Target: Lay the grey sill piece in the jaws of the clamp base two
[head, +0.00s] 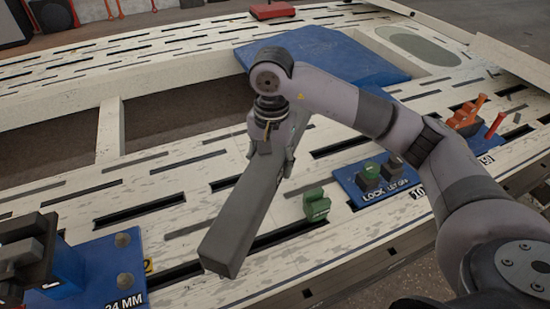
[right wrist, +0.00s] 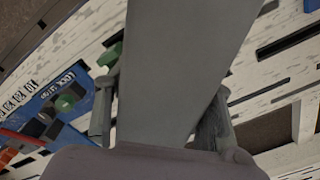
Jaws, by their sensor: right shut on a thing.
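The grey sill piece (head: 238,215) is a long square bar, held tilted above the slotted bench, its near end low and toward the left front. My right gripper (head: 284,148) is shut on its far part. In the right wrist view the sill piece (right wrist: 180,60) runs between the two fingers of my gripper (right wrist: 160,118). A blue clamp base (head: 98,265) with dark jaws (head: 25,250) stands at the lower left, cut by the picture's edge. The sill piece is apart from these jaws, to their right. I cannot read for certain which number this base bears. My left gripper is not in view.
A green block (head: 316,205) stands on the bench right of the sill piece. A blue panel (head: 374,187) marked LOCK and LET GO carries buttons. Orange parts (head: 467,118) stand at the right. A blue sheet (head: 325,52) lies behind. Bench between sill piece and clamp base looks clear.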

